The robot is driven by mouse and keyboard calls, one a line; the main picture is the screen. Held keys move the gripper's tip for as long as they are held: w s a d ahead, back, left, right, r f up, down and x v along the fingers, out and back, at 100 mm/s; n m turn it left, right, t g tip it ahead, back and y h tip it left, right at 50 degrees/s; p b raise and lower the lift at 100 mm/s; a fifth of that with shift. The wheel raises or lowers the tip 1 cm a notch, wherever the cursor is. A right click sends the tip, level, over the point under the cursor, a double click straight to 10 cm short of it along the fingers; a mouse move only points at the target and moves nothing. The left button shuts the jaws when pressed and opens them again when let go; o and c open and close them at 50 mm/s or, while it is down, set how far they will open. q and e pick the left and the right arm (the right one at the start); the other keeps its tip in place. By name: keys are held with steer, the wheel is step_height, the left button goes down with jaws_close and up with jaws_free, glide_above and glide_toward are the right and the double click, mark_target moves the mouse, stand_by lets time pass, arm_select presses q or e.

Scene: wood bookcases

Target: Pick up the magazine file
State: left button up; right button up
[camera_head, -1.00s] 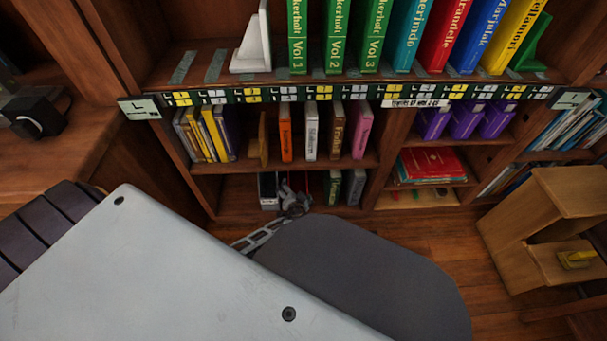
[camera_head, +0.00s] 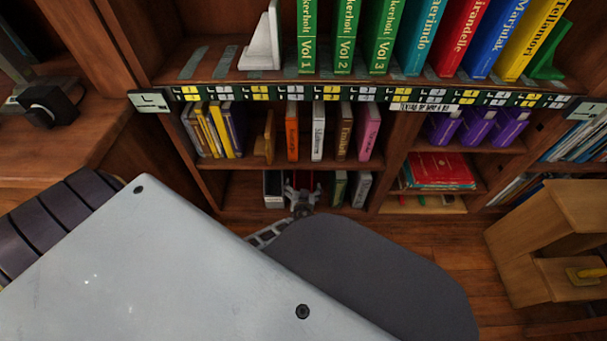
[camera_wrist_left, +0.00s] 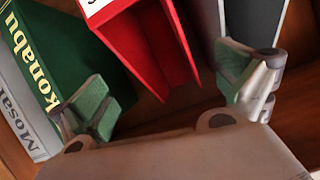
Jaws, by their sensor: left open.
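A red magazine file (camera_wrist_left: 160,45) with a white label stands on the bottom shelf. In the left wrist view it is in the middle, its open hollow side facing the gripper. My left gripper (camera_wrist_left: 170,90) is open, with one green-padded finger toward each side of the file; I cannot tell whether they touch it. In the head view the left gripper (camera_head: 302,203) is at the front of the bottom compartment and largely hides the file. My right gripper is not in view.
In the wrist view a green book (camera_wrist_left: 45,55) and a grey book (camera_wrist_left: 18,120) stand left of the file, and a white-and-dark holder (camera_wrist_left: 250,25) stands right. In the head view, purple holders (camera_head: 478,128) fill another compartment, and a wooden stool-like piece (camera_head: 550,220) stands right.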

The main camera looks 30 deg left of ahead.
arm_select(q)
steer(key=shift+n, duration=1.1)
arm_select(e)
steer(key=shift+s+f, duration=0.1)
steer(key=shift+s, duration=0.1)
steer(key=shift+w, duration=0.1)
arm_select(q)
steer(key=w+a+b, duration=0.1)
steer(key=w+a, duration=0.2)
steer(key=w, duration=0.3)
steer(key=shift+a, duration=0.4)
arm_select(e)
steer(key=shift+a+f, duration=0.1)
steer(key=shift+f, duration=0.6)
arm_select(q)
steer(key=shift+w+a+b, duration=0.1)
steer(key=shift+w+b, duration=0.1)
steer(key=shift+b, duration=0.1)
